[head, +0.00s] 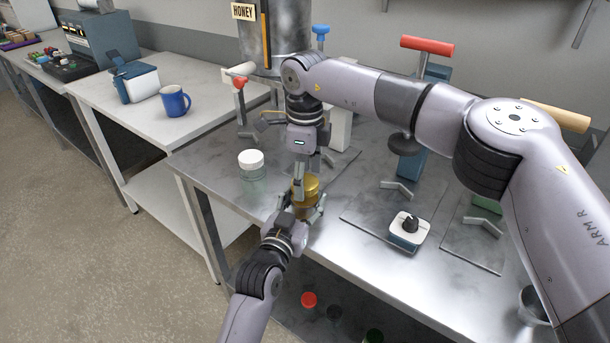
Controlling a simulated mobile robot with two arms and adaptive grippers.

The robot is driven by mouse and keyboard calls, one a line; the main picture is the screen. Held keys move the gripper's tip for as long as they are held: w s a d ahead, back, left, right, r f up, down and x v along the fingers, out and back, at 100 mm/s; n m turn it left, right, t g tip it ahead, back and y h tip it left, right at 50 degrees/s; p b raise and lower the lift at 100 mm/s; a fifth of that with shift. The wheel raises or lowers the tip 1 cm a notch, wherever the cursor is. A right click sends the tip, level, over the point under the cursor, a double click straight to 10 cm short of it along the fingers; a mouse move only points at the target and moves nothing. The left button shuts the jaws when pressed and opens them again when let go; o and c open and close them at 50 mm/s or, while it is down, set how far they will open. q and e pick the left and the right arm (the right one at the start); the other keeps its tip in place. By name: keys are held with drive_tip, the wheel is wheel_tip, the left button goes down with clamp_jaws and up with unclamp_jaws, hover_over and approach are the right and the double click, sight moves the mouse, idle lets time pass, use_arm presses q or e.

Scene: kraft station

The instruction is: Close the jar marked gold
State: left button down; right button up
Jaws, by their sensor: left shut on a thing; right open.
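The gold jar (307,206) stands near the front left edge of the metal table, with a gold lid (306,186) at its top. Both grippers partly cover it, so I cannot tell whether the lid is seated or screwed down. My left gripper (302,207) reaches in from the front and is shut on the jar's body. My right gripper (305,172) points straight down from above, with its open fingers at the lid. I cannot tell whether they touch it.
A glass jar with a white lid (251,163) stands close on the left. A knobbed device (407,232) sits to the right. The honey tank (277,35) and lever presses stand behind. A blue mug (175,101) is on the white side table. A red-topped item (309,299) is on the lower shelf.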

wheel_tip(320, 180, up, 12)
idle(0.6)
use_arm(q)
drive_tip(key=c, duration=0.6)
unclamp_jaws()
drive_tip(key=v, duration=1.2)
